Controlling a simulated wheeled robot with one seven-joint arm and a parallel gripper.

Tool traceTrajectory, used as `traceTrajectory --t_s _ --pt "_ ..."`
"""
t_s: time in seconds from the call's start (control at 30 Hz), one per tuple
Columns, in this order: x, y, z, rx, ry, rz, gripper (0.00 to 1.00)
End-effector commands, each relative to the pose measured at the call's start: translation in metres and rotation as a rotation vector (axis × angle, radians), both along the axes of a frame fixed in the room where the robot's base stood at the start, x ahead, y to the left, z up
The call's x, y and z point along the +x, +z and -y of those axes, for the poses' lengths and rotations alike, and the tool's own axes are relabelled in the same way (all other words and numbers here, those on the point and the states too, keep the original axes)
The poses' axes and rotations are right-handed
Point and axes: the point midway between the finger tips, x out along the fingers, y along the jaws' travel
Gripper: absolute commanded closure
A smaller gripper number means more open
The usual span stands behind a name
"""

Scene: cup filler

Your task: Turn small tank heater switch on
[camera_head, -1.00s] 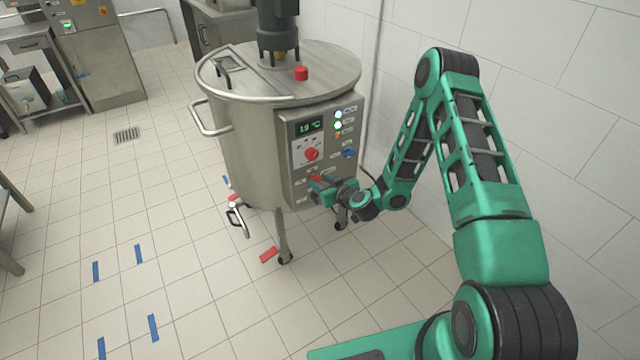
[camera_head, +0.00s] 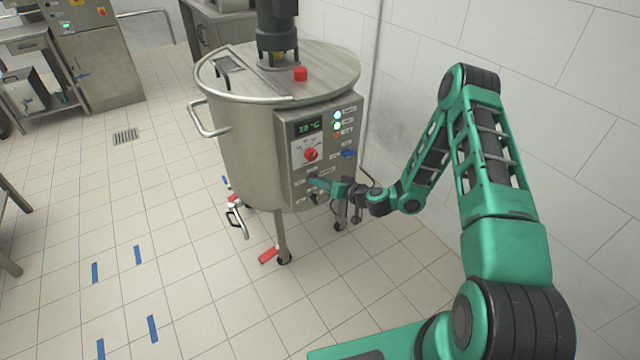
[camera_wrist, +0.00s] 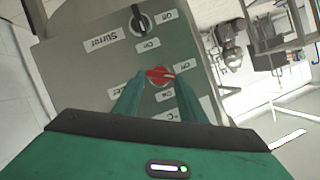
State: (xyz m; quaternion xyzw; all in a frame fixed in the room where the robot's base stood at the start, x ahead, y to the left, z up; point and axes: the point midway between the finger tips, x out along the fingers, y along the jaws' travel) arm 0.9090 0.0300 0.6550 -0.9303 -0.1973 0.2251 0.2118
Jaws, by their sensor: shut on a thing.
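The small tank (camera_head: 245,150) is a steel round vessel on casters, with a grey control panel (camera_head: 296,168) on its front right. My gripper (camera_head: 314,182) is at the lower part of this panel. In the wrist view, a red rotary switch (camera_wrist: 159,75) sits between the fingertips of my gripper (camera_wrist: 157,82), and the fingers are shut on it. On and Off labels lie near it; its own name label is partly hidden by a finger. In the head view my gripper hides this switch.
A black switch (camera_wrist: 141,20) labelled Stirrer is beside the red one. Higher on the panel are a red round knob (camera_head: 311,154), a blue switch (camera_head: 349,154), a display (camera_head: 308,127) and lit lamps (camera_head: 338,115). The wall (camera_head: 570,130) is right; open floor lies left.

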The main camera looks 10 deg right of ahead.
Motion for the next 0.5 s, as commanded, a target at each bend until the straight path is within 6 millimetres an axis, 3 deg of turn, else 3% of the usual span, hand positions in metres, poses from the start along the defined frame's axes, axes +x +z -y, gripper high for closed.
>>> traceTrajectory --t_s 0.5 --pt "0.0010 -0.0098 0.0109 0.464 -0.009 -0.155 0.85"
